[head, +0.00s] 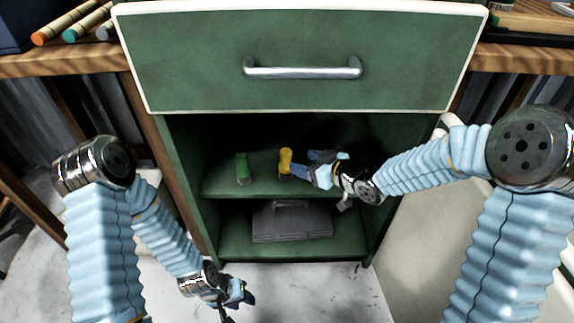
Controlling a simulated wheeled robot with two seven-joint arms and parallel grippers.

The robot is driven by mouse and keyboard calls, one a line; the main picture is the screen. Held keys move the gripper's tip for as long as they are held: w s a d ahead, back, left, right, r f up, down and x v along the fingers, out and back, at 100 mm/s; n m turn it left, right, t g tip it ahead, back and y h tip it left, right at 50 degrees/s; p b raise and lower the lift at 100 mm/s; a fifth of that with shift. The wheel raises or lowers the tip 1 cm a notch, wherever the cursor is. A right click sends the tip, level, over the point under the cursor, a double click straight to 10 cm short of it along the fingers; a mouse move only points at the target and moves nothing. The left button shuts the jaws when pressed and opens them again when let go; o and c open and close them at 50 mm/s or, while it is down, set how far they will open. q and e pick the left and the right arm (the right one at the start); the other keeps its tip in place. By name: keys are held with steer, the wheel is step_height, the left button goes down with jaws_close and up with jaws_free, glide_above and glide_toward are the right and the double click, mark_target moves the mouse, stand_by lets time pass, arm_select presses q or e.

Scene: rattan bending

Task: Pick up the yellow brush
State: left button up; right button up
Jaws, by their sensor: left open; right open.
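The yellow brush (285,161) stands upright on the upper shelf inside the green cabinet. My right gripper (307,164) reaches into the cabinet from the right. It is open, and its fingertips are just to the right of the yellow brush; I cannot tell whether they touch it. My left gripper (238,308) is open and low in front of the cabinet, above the floor, well away from the brush.
A green object (242,168) stands on the same shelf, left of the brush. A dark grey case (291,222) lies on the lower shelf. The drawer (300,40) with its metal handle is above the opening. The cabinet door (420,240) appears open at the right.

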mark_target(281, 154)
steer(key=x, duration=0.4)
steer(key=shift+f, duration=0.15)
steer(key=shift+a+x, duration=0.3)
steer(key=shift+x, duration=2.55)
steer(key=shift+s+r, duration=0.2)
steer(key=c, duration=1)
steer(key=shift+c, duration=0.2)
steer(key=shift+r, duration=0.1)
steer(key=shift+r, duration=0.25)
step_height(281, 154, up, 3)
steer(key=shift+f, duration=0.2)
steer(key=a+r+p+v, duration=0.1)
steer(key=r+p+v, duration=0.2)
steer(key=v, duration=1.3)
steer(key=shift+w+r, duration=0.2)
steer(key=shift+r, duration=0.15)
